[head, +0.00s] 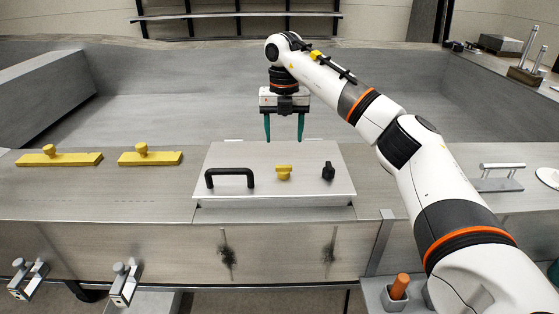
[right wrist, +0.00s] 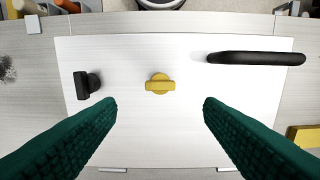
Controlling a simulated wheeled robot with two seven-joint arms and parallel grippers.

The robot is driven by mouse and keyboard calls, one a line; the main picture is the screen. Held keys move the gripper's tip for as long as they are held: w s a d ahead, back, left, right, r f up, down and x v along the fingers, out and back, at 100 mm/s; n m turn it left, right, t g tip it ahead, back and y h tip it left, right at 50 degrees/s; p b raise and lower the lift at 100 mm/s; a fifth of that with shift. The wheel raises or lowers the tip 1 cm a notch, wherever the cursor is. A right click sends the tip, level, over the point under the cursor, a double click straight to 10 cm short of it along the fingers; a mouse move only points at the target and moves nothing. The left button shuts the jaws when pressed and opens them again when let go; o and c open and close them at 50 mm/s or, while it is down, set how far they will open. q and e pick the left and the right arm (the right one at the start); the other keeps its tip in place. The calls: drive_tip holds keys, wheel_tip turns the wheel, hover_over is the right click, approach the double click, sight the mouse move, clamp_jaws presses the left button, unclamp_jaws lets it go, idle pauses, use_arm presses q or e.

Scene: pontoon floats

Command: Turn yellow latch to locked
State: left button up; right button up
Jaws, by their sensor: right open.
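The yellow latch (head: 283,172) is a small knob with a crossbar, in the middle of a pale metal hatch plate (head: 240,160). It also shows in the right wrist view (right wrist: 160,84), its bar lying across that picture. A black handle (head: 229,177) is left of it and a black latch (head: 328,170) is right of it in the head view. My right gripper (head: 284,138) points down above the plate's far edge, behind the yellow latch. Its green fingers are apart, with nothing between them, and do not touch the latch. My left gripper is not in view.
Two yellow bars with knobs (head: 59,158) (head: 150,156) lie left of the plate. A metal handle (head: 499,177) is at the right. A holder with an orange-brown grip (head: 399,286) hangs at the front. A sunken grey basin (head: 190,110) lies behind.

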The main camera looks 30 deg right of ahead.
drive_tip(key=p, duration=0.2)
hover_over(284, 166)
drive_tip(key=f, duration=0.5)
drive_tip(key=shift+s+f, duration=0.1)
drive_tip(key=shift+s, duration=0.15)
drive_tip(key=f, duration=0.2)
drive_tip(key=f+p, duration=0.1)
drive_tip(key=f, duration=0.1)
drive_tip(key=shift+w, duration=0.25)
drive_tip(key=shift+f, duration=0.5)
drive_tip(key=c, duration=1)
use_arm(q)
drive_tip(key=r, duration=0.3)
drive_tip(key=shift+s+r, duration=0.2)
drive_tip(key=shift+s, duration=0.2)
